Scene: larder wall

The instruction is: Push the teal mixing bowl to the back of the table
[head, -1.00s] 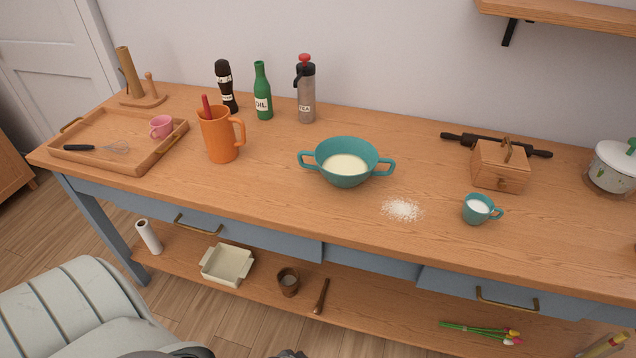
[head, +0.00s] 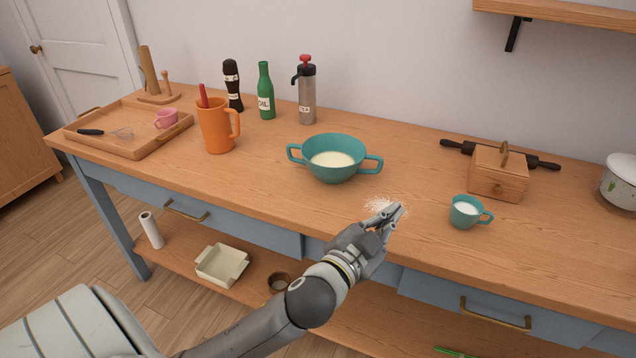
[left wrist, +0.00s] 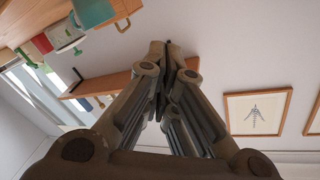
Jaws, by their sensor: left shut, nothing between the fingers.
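The teal mixing bowl (head: 336,160) stands upright near the middle of the table (head: 270,180) in the head view. It has two side handles and pale contents. My left gripper (head: 396,211) is shut and empty, at the table's front part, in front of the bowl and to its right, apart from it. It partly covers a patch of white powder (head: 381,203). In the left wrist view the shut fingers (left wrist: 168,50) fill the middle, and the bowl is not seen there. My right gripper is not in view.
A teal cup (head: 464,212) stands right of my gripper. An orange pitcher (head: 215,128) stands left of the bowl. A grey flask (head: 307,95) and green bottle (head: 265,92) stand behind. A wooden box (head: 497,175) is at the right. The table directly behind the bowl looks clear.

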